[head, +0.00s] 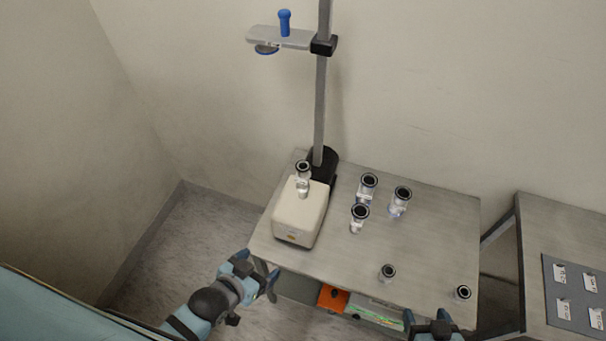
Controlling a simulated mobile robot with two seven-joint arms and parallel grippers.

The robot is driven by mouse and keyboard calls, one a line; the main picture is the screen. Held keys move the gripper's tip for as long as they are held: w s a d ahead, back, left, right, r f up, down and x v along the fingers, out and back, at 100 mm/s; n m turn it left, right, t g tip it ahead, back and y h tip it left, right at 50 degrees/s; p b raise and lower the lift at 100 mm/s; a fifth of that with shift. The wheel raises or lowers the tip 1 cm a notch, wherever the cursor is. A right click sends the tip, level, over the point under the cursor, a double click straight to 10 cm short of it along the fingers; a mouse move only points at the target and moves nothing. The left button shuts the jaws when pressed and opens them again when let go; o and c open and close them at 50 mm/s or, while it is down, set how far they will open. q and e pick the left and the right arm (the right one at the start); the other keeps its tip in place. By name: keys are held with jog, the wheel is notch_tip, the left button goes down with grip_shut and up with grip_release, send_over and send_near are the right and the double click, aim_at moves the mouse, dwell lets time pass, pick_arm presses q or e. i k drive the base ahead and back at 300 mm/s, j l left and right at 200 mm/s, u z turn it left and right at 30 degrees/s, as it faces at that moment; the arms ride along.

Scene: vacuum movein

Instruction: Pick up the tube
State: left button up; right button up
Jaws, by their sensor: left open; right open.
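Several clear tubes with dark-ringed tops are in the head view; I cannot tell which one the task means. One tube (303,182) stands on the white box-shaped device (299,222). Three stand close together mid-table: a back tube (367,187), a right tube (400,200) and a front tube (359,217). A smaller tube (387,273) is near the front, and another (462,293) is at the front right corner. My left gripper (262,279) is open and empty at the table's front left edge. My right gripper (433,323) is open at the bottom edge, partly cut off, below the front right tube.
A grey table (438,228) carries the tubes. A vertical pole (321,100) behind the device holds an arm with a blue knob (285,22). An orange object (333,298) shows under the table front. A second table with a grey labelled panel (575,290) stands right.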

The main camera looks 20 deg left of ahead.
aim_at(360, 211)
jog(key=k+u, duration=0.2)
jog(key=u, duration=0.3)
jog(key=k+j+u, duration=0.15)
jog(key=u, duration=0.35)
